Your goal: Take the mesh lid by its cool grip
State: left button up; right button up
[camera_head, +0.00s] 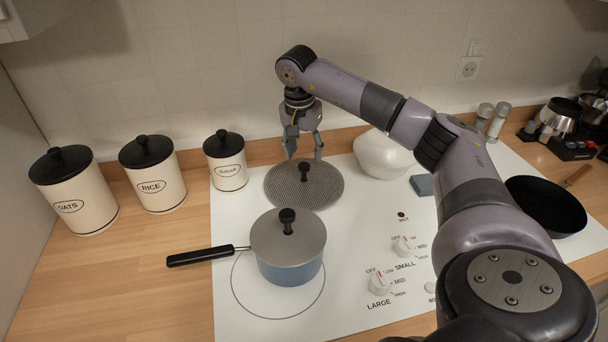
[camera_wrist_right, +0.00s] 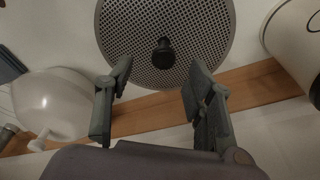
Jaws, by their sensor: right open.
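The mesh lid (camera_head: 287,190) is a round, grey perforated disc lying flat at the back of the white cooktop. Its black knob grip (camera_head: 304,171) stands up near its middle. The lid (camera_wrist_right: 205,22) and knob (camera_wrist_right: 163,54) also show in the right wrist view. My right gripper (camera_head: 304,158) hangs pointing down just above the knob, its fingers apart. In the right wrist view the open fingers (camera_wrist_right: 158,80) are empty, with the knob showing beyond and between the fingertips. I cannot tell the exact gap in height. My left gripper is not in view.
A blue saucepan (camera_head: 290,270) with a solid grey lid stands in front of the mesh lid. A sugar canister (camera_head: 226,166) stands close on the left. A black pan (camera_head: 545,204) lies farther right.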

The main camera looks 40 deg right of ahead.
aim_at(304, 164)
jog(key=shift+w+d+f+p, duration=0.15)
jog(key=shift+f+p, duration=0.15)
jog(key=shift+f, duration=0.7)
jog(key=shift+w+d+f+p, duration=0.15)
jog(key=shift+f+p, duration=0.15)
jog(key=shift+f, duration=0.7)
jog(key=shift+w+d+f+p, duration=0.15)
jog(key=shift+f+p, duration=0.15)
jog(key=shift+f, duration=0.7)
jog(key=shift+c, duration=0.3)
grip_shut()
jog(key=shift+r, duration=0.1)
